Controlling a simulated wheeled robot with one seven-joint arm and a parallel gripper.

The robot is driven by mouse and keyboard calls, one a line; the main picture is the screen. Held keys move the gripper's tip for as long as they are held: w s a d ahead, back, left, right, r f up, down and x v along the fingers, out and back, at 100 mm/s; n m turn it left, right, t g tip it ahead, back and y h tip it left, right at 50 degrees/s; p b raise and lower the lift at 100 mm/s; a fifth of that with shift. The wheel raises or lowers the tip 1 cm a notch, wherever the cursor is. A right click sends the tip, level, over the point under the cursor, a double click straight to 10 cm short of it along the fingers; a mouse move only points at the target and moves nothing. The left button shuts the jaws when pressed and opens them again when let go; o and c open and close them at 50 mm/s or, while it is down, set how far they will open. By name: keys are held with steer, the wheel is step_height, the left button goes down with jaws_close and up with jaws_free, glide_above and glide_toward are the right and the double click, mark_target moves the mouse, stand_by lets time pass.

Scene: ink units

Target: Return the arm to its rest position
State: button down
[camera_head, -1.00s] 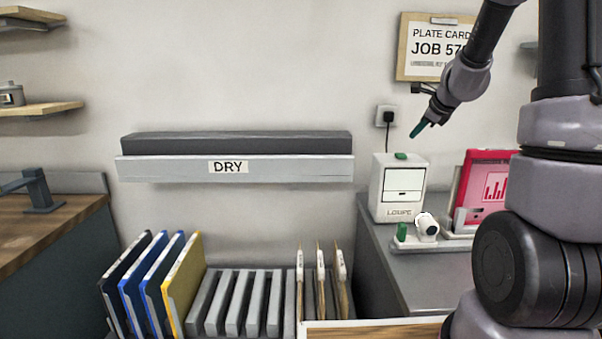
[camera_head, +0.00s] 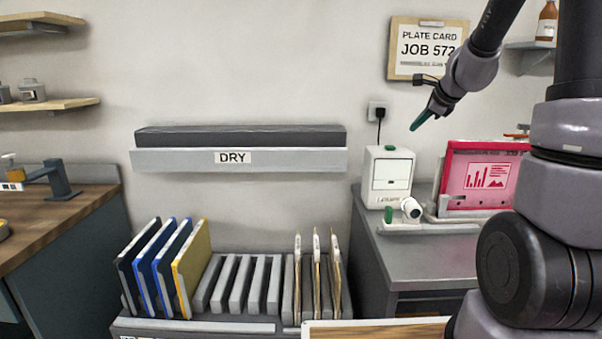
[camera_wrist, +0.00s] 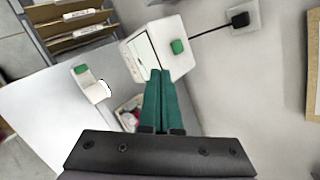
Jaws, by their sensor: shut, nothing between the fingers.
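My gripper (camera_head: 421,121) is raised in the air at the upper right of the head view, in front of the wall and above the white loupe unit (camera_head: 386,178). Its green fingers are together and hold nothing. In the wrist view the two closed fingers (camera_wrist: 160,75) point toward the white loupe unit (camera_wrist: 140,52) with its green button, apart from it as far as I can tell. My arm comes down from the upper right of the head view, with its thick links along the right edge.
A pink plate (camera_head: 482,175) stands in a holder on the grey counter (camera_head: 425,262). A rack (camera_head: 232,285) with coloured panels and thin cards is at the lower middle. A DRY shelf (camera_head: 300,161) and a job card (camera_head: 428,48) are on the wall. Air left of my gripper is clear.

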steer(key=s+a+r+n+y, duration=0.1)
steer(key=s+a+r+n, duration=0.5)
steer(key=s, duration=0.2)
steer(key=s+a+n+g, duration=0.1)
steer(key=s+n, duration=0.5)
steer(key=s, duration=0.5)
steer(key=s+a+r+n+h, duration=0.1)
steer(key=s+n, duration=0.5)
steer(key=s, duration=0.5)
steer(key=shift+a+r+n+g, duration=0.3)
steer(key=shift+a+n+g, duration=0.1)
